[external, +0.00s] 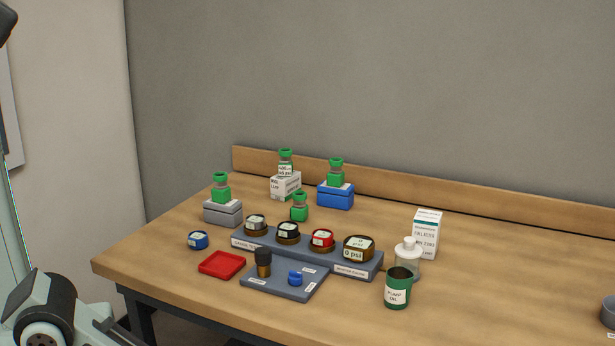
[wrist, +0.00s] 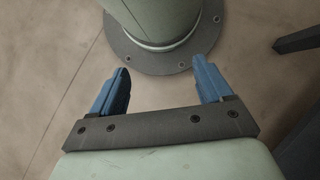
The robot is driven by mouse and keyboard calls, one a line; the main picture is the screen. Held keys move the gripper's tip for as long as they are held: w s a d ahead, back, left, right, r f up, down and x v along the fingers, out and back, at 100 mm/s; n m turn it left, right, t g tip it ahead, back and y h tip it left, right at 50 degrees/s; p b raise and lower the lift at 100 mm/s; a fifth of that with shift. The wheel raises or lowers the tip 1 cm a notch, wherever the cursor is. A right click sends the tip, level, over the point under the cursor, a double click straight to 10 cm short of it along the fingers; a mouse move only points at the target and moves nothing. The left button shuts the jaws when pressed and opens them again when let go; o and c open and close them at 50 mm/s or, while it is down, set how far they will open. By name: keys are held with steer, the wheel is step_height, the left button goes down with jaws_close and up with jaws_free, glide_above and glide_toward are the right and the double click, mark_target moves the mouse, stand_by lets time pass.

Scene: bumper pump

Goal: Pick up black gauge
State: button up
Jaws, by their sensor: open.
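The black gauge (external: 288,232) sits in a grey-blue gauge rack (external: 245,244) on the wooden table, in the external view. It has a black rim and a pale face, and it stands between a grey-rimmed gauge (external: 256,224) and a red-rimmed gauge (external: 322,238). My gripper (wrist: 160,74) shows in the wrist view with two blue fingers spread apart and nothing between them. It points at the floor and my own base, away from the table. I cannot make out my gripper in the external view.
A larger brass gauge (external: 358,248) ends the row. In front are a red tray (external: 222,263) and a grey-blue plate (external: 270,284) with a dark-topped brass fitting (external: 263,262) and blue knob (external: 295,278). A green pump oil can (external: 397,288) stands right. Green-topped parts stand behind.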

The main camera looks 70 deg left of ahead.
steer(key=shift+o, duration=0.2)
steer(key=shift+o, duration=0.7)
steer(key=shift+w, duration=0.1)
